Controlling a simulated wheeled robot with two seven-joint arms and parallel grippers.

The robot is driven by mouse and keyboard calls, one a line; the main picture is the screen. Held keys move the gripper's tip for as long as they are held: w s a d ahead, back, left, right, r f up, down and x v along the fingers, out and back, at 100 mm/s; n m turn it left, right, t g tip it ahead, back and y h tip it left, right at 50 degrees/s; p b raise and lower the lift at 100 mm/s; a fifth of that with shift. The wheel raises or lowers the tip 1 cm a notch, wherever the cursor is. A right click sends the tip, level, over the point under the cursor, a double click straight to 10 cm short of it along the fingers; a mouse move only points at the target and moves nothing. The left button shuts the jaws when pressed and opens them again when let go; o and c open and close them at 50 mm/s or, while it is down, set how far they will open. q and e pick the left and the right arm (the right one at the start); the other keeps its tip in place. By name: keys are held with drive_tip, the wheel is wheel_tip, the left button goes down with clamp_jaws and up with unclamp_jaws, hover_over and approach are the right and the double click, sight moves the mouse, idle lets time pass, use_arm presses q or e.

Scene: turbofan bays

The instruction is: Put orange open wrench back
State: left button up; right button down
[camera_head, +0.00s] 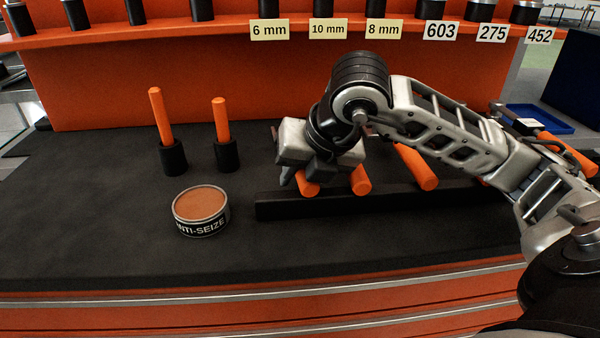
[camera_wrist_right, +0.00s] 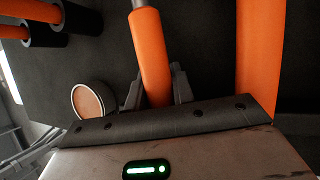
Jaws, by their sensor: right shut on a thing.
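My right gripper (camera_head: 303,183) is low over the left end of a black rack bar (camera_head: 390,200), shut on an orange-handled tool (camera_head: 309,187). In the right wrist view the orange handle (camera_wrist_right: 150,55) lies between the fingers, with a grey shaft at its top. The tool's head is out of view, so I cannot tell whether it is the open wrench. Two other orange handles, one in the middle (camera_head: 361,180) and one at the right (camera_head: 415,167), rest at the bar. My left gripper is not in view.
An anti-seize tin (camera_head: 201,211) stands left of the bar. Two upright orange handles (camera_head: 161,115) (camera_head: 222,120) sit in black holders behind it. An orange shelf with labels such as 10 mm (camera_head: 328,29) runs along the back. A blue tray (camera_head: 540,118) lies at the right.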

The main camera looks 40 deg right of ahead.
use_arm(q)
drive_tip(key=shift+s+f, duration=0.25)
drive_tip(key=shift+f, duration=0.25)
use_arm(e)
drive_tip(key=shift+f, duration=0.2)
drive_tip(key=c, duration=1.1)
unclamp_jaws()
drive_tip(key=shift+s+r, duration=0.1)
drive_tip(key=shift+r, duration=0.2)
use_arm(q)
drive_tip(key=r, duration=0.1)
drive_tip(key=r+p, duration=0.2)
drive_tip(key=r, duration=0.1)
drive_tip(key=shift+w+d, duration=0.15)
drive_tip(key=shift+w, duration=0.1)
use_arm(e)
drive_tip(key=v, duration=1.5)
drive_tip(key=shift+s, duration=0.2)
drive_tip(key=shift+r, duration=0.15)
